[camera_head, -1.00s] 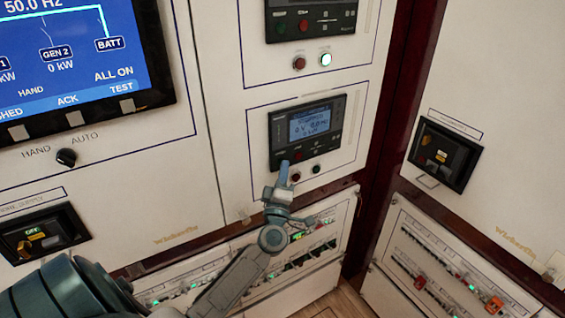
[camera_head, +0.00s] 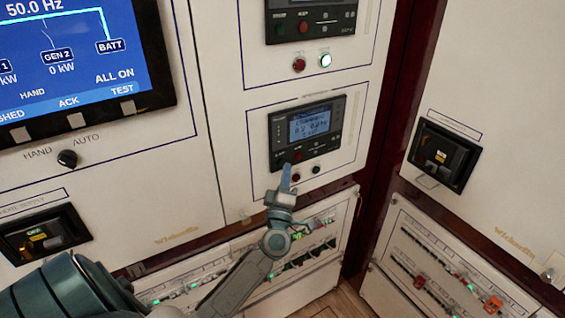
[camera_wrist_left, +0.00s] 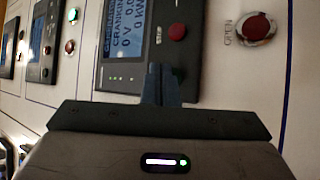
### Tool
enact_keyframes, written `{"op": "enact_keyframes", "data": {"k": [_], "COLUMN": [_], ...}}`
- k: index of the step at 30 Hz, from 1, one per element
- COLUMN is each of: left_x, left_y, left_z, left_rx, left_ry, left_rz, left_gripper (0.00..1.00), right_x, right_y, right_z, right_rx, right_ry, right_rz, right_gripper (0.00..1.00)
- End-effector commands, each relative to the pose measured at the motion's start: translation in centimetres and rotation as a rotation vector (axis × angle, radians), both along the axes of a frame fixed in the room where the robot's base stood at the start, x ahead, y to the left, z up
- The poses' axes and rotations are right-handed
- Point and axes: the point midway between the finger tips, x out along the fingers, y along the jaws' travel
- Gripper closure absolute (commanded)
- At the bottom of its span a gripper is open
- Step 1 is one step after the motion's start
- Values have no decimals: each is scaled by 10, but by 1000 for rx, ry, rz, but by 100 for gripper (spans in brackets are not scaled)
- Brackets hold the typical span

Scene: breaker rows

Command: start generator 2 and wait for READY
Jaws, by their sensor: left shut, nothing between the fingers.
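The lower generator control unit (camera_head: 307,131) sits in the middle panel, a dark box with a lit blue screen (camera_wrist_left: 126,40). In the left wrist view the screen reads CRANKING, with 0 V and 0 kW. A red STOP button (camera_wrist_left: 177,32) shows beside the screen. My left gripper (camera_head: 287,172) is shut and empty, its tips just below the unit's lower left. In the left wrist view the fingertips (camera_wrist_left: 160,80) hide part of the unit's edge; the start button is not visible there. I cannot tell whether the tips touch. My right gripper is not in view.
A similar unit (camera_head: 311,18) is above, with a red button and a lit lamp (camera_head: 325,60). A large screen (camera_head: 75,50) at left shows GEN 2 at 0 kW. The HAND/AUTO knob (camera_head: 67,158) is below it. Breaker rows (camera_head: 300,255) lie under the panel.

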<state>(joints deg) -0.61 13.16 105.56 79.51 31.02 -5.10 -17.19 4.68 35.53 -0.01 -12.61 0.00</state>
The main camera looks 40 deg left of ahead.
Motion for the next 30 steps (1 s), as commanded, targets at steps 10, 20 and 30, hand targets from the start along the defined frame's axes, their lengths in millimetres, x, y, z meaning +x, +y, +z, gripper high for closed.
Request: {"op": "enact_keyframes", "data": {"k": [10, 20, 30], "left_x": [-2, -15, -19], "left_y": [-5, -35, -46], "left_z": [0, -1, 0], "left_rx": [-2, -3, 1], "left_ry": [0, 0, 0], "left_rz": [-1, 1, 0], "left_gripper": [100, 100, 100], "right_x": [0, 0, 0], "right_y": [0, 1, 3], "right_z": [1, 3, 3], "right_rx": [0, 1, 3], "right_ry": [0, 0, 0], "right_rz": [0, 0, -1], "right_gripper": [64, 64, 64]}}
